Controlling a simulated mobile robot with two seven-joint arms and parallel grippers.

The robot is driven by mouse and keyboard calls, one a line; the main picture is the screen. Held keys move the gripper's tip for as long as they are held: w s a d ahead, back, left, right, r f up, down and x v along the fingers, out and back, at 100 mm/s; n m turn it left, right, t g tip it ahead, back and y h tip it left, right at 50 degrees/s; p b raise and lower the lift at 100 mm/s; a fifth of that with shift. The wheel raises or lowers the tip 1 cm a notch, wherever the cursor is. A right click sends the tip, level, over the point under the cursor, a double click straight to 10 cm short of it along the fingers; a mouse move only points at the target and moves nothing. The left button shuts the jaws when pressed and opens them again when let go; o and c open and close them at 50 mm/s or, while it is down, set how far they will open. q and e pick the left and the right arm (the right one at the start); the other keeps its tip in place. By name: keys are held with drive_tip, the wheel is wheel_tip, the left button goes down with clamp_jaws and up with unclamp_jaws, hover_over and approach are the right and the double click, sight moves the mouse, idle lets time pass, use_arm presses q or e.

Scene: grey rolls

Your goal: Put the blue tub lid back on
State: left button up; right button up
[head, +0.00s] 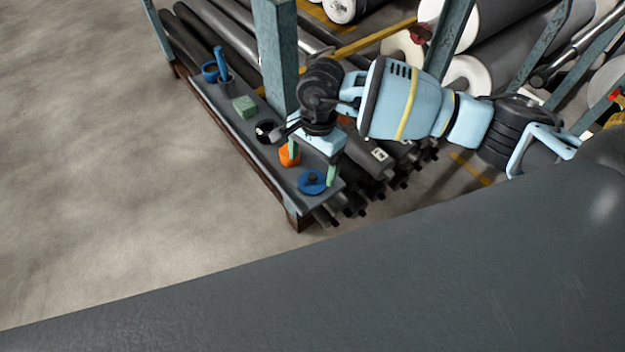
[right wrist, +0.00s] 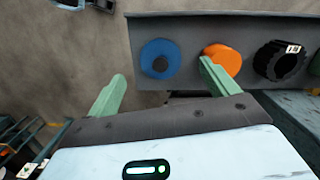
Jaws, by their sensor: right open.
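The blue lid (head: 313,187), a round disc with a dark knob, lies on the near end of the narrow grey shelf. It also shows in the right wrist view (right wrist: 147,72), lying flat. A small blue round thing with a dark top (head: 209,75), perhaps the open tub, stands at the far end of the shelf; I cannot be sure of it. My right gripper (head: 312,161) is open and empty above the near end of the shelf. In the right wrist view the lid lies between and beyond its green fingertips (right wrist: 161,72), apart from them. My left gripper is out of view.
On the shelf (head: 270,164), an orange thing (right wrist: 224,57) and a black ring (right wrist: 267,66) sit beside the lid. A green block (head: 244,106) and a dark cup (head: 227,85) with a blue handle stand farther along. A blue-grey post (head: 276,50) rises close to my right gripper.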

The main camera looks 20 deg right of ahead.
sight(313, 175)
drive_tip(key=shift+s+f, duration=0.1)
drive_tip(key=shift+f, duration=2.5)
drive_tip(key=shift+c, duration=0.4)
drive_tip(key=c, duration=1)
drive_tip(key=shift+r, duration=0.15)
drive_tip(key=shift+r, duration=0.6)
drive_tip(key=shift+s+d+r, duration=0.1)
drive_tip(key=shift+s+r, duration=0.05)
drive_tip(key=shift+r, duration=0.4)
drive_tip(key=shift+s+d+r, duration=0.1)
drive_tip(key=shift+r, duration=0.45)
drive_tip(key=s+d, duration=0.2)
drive_tip(key=s, duration=0.5)
drive_tip(key=s+d+r, duration=0.1)
drive_tip(key=s+d, duration=0.2)
drive_tip(key=s, duration=0.4)
drive_tip(key=shift+s+r, duration=0.2)
drive_tip(key=shift+s, duration=0.1)
